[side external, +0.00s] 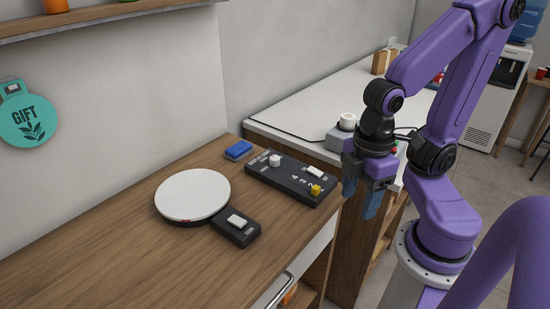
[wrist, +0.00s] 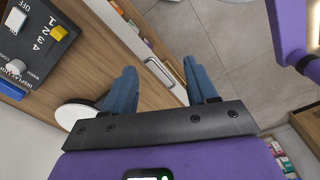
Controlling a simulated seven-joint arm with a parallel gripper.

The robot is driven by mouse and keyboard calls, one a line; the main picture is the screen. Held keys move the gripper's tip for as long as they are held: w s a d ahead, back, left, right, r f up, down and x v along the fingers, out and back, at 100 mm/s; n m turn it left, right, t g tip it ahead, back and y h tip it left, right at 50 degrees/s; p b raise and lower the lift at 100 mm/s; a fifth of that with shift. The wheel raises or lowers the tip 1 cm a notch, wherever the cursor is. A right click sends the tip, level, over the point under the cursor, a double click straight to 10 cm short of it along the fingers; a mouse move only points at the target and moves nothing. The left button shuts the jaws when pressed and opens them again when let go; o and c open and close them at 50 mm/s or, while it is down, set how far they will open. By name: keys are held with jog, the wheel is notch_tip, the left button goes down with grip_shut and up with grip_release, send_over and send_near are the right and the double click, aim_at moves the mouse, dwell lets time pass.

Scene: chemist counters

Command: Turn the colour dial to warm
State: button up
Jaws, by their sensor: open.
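The black control panel (side external: 285,183) lies on the wooden counter. It has a round white knob (side external: 275,160) at its left end, a yellow knob (side external: 315,189) by a row of numbers, and a white switch (side external: 315,170). The wrist view shows the white knob (wrist: 15,67), the yellow knob (wrist: 59,33) and the white switch (wrist: 15,20) at its left edge. My gripper (side external: 362,196) is open and empty, right of the panel beyond the counter edge. Its blue fingers (wrist: 159,70) are spread apart, touching nothing.
A round white turntable (side external: 193,195), a small black switch box (side external: 236,227) and a blue block (side external: 238,150) are on the wooden counter. A white counter (side external: 300,108) with a grey device (side external: 343,134) stands behind. A drawer handle (side external: 280,290) juts from the front.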

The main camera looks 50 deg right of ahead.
jog(key=w+a+r+m, duration=0.2)
jog(key=w+m, duration=0.2)
jog(key=w, duration=0.7)
jog(key=m, duration=1)
send_over(275, 157)
jog(key=shift+h, duration=0.3)
notch_tip(275, 157, down, 16)
jog(key=shift+a+f, duration=0.1)
jog(key=shift+f, duration=0.1)
jog(key=c, duration=1)
